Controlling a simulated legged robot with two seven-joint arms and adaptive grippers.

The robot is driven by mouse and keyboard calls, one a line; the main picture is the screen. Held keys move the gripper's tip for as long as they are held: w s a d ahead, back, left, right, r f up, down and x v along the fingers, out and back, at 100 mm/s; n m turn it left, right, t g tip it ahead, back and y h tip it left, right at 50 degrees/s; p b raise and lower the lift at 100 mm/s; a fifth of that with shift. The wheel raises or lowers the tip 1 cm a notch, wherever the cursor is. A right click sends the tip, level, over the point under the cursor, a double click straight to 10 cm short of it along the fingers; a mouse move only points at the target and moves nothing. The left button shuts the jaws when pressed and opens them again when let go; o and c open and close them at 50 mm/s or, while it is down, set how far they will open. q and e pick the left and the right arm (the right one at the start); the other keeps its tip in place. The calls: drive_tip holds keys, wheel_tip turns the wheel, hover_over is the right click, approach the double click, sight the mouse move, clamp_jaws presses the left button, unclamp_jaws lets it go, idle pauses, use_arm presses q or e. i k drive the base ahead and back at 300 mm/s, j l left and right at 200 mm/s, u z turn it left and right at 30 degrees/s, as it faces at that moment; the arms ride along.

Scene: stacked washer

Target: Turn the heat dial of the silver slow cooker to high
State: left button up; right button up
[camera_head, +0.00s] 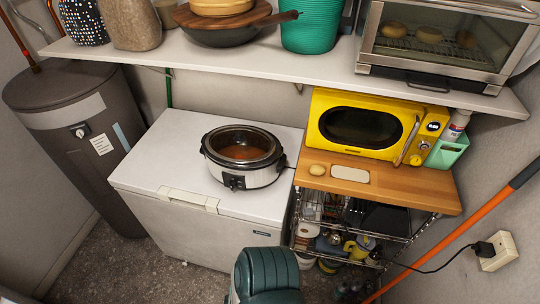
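The silver slow cooker (243,155) stands on the white chest freezer (150,150) near its right edge. The dial's markings and pointer are too small to read. Neither of my grippers is in view, and nothing touches the cooker or its dial.
A shelf (290,66) with pots and a toaster oven (447,42) runs above. A yellow microwave (362,125) sits right on a wooden top (410,186) over a wire rack. A grey cylindrical tank (80,130) stands left. The freezer top left of the cooker is clear.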

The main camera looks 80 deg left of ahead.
sight(233, 184)
drive_tip(key=u, duration=2.95)
